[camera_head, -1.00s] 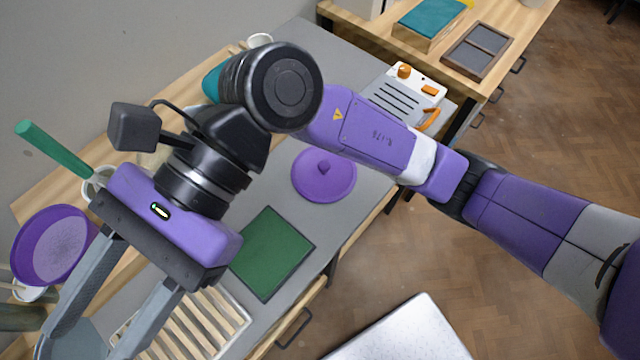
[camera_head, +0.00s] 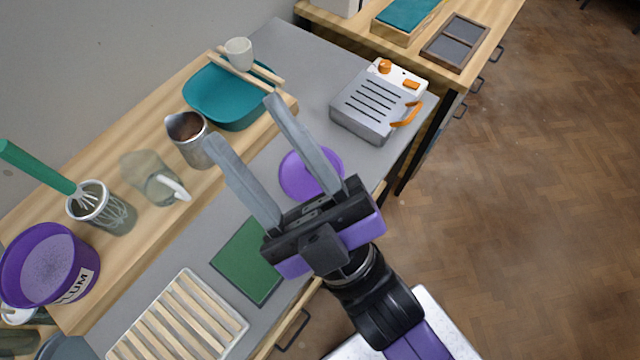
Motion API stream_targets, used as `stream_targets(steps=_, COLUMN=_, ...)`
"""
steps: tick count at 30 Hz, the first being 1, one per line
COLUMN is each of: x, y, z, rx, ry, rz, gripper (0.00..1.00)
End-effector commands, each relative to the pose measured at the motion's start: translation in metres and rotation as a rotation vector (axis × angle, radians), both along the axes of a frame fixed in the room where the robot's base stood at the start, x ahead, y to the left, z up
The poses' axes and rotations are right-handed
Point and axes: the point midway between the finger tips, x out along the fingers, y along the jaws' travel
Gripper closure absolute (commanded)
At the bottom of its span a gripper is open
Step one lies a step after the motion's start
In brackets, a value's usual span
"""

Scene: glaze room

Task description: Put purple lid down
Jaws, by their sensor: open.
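The purple lid (camera_head: 297,180) lies flat on the grey worktop (camera_head: 291,49), between the green mat and the grey heater-like box. My gripper (camera_head: 243,119) is open, with nothing between its fingers. Its fingers point up and left in the head view, and one finger crosses in front of the lid. The lid's knob and part of its edge are hidden behind the gripper. I cannot tell how high the gripper is above the worktop.
A green mat (camera_head: 246,262) and slatted rack (camera_head: 181,321) lie nearer. On the wooden shelf stand a purple PLUM bucket (camera_head: 40,268), a whisk pot (camera_head: 112,214), a glass jug (camera_head: 150,178), a metal pitcher (camera_head: 190,142) and a teal basin (camera_head: 215,98). The grey box (camera_head: 369,105) stands right.

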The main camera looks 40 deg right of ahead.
Motion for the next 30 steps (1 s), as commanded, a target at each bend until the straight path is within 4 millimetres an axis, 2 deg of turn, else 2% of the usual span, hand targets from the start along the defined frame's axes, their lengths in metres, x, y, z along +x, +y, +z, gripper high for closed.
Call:
stream_targets(steps=1, x=-0.005, y=-0.011, z=-0.025, rx=0.051, ry=0.109, rz=0.008, gripper=0.55)
stream_targets(steps=5, x=-0.023, y=-0.04, z=-0.087, rx=0.177, ry=0.365, rz=0.02, gripper=0.55)
stream_targets(steps=9, x=-0.059, y=-0.07, z=-0.15, rx=0.298, ry=0.633, rz=0.019, gripper=0.55)
stream_targets(steps=12, x=-0.09, y=-0.091, z=-0.187, rx=0.369, ry=0.802, rz=0.008, gripper=0.55)
stream_targets(steps=15, x=-0.118, y=-0.107, z=-0.213, rx=0.421, ry=0.934, rz=-0.007, gripper=0.55)
stream_targets(steps=18, x=-0.139, y=-0.119, z=-0.228, rx=0.455, ry=1.021, rz=-0.021, gripper=0.55)
stream_targets(steps=21, x=-0.149, y=-0.126, z=-0.236, rx=0.474, ry=1.066, rz=-0.03, gripper=0.55)
stream_targets(steps=30, x=-0.152, y=-0.127, z=-0.237, rx=0.48, ry=1.077, rz=-0.031, gripper=0.55)
